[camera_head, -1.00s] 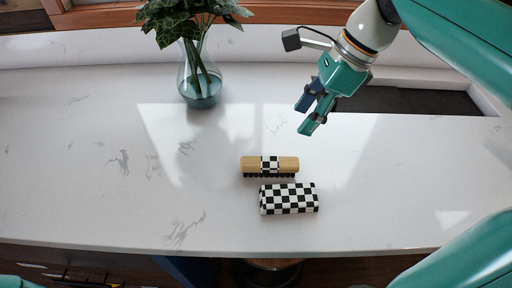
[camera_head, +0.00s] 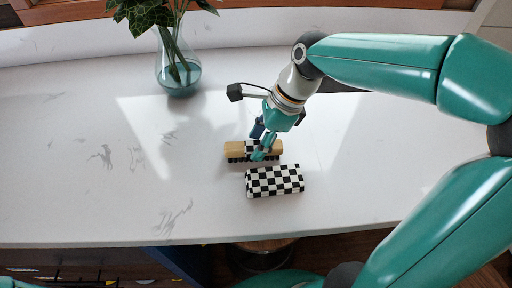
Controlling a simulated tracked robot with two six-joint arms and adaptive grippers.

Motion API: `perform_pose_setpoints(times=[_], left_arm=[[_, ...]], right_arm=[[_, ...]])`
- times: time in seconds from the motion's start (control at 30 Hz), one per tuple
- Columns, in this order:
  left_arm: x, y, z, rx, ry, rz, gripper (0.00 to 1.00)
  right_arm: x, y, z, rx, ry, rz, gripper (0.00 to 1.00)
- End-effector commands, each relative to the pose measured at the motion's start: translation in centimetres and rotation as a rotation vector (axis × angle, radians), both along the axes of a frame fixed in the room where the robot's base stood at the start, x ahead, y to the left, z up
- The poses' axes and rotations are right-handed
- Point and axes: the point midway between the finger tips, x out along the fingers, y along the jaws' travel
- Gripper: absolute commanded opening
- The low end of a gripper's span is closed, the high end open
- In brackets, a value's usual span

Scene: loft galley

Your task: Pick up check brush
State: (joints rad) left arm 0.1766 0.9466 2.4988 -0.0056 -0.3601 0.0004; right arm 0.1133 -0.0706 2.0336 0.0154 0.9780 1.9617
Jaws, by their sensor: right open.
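The check brush (camera_head: 236,149) lies on the white counter, a light wooden bar with a black-and-white checked band at its middle and dark bristles below. My right gripper (camera_head: 259,143) is open and sits at the brush's middle, its fingers covering part of the checked band. I cannot tell whether the fingers touch the brush. My left gripper is not in view.
A black-and-white checked block (camera_head: 274,181) lies just in front of the brush, close to it. A glass vase (camera_head: 178,78) with leafy stems stands at the back left. The white counter (camera_head: 75,175) is clear at left; its front edge runs below the block.

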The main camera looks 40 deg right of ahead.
Motion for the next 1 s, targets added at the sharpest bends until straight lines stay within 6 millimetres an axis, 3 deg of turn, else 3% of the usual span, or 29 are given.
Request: perform_pose_setpoints(times=[0.2,0.47,0.77,1.0], left_arm=[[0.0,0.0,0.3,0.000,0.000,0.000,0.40],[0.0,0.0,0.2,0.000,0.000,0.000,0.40],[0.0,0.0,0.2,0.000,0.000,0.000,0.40],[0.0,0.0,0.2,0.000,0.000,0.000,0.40]], right_arm=[[0.4,0.9,-2.4,0.001,0.003,0.001,0.50],[0.5,1.0,-2.6,0.000,0.000,-0.001,0.50],[0.5,1.0,-2.6,0.000,0.000,-0.001,0.00],[0.5,0.9,-2.5,0.000,0.000,-0.002,0.00]])
